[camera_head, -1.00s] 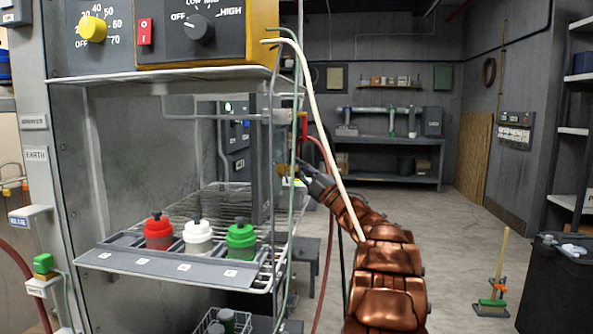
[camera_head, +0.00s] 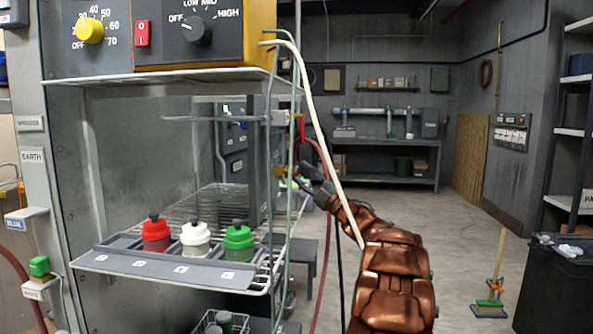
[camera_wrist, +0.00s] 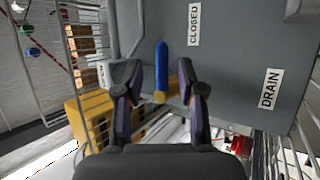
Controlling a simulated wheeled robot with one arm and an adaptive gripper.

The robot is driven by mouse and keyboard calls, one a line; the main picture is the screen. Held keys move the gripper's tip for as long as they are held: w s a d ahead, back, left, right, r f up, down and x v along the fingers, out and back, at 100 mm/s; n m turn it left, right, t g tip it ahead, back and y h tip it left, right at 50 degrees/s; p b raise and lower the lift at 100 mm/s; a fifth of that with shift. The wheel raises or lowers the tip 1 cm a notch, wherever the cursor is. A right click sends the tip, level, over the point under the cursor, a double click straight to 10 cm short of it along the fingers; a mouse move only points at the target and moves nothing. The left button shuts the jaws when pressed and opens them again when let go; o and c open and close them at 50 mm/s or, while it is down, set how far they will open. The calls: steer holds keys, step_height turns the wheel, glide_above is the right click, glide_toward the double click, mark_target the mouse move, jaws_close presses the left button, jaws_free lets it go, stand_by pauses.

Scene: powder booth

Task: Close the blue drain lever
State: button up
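The blue drain lever (camera_wrist: 161,66) shows in the wrist view, its handle pointing up in the picture from a brass-coloured fitting (camera_wrist: 173,91). Behind it is a grey panel (camera_wrist: 230,60) with a CLOSED label (camera_wrist: 194,24) above and right of the lever and a DRAIN label (camera_wrist: 270,90) further right. My gripper (camera_wrist: 160,78) is open, with one finger on each side of the lever. Gaps show between the handle and both fingers. In the head view my gripper (camera_head: 304,174) is beside the booth's right edge; the lever is too small to make out surely there.
A wire rack (camera_head: 215,203) and a shelf with red (camera_head: 156,235), white (camera_head: 195,238) and green (camera_head: 238,242) bottles stand left of my arm. A white hose (camera_head: 325,145) and a red hose (camera_head: 327,160) hang close to the arm.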

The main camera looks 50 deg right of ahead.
steer(key=v, duration=0.9)
steer(key=shift+a+f, duration=0.1)
stand_by(0.3)
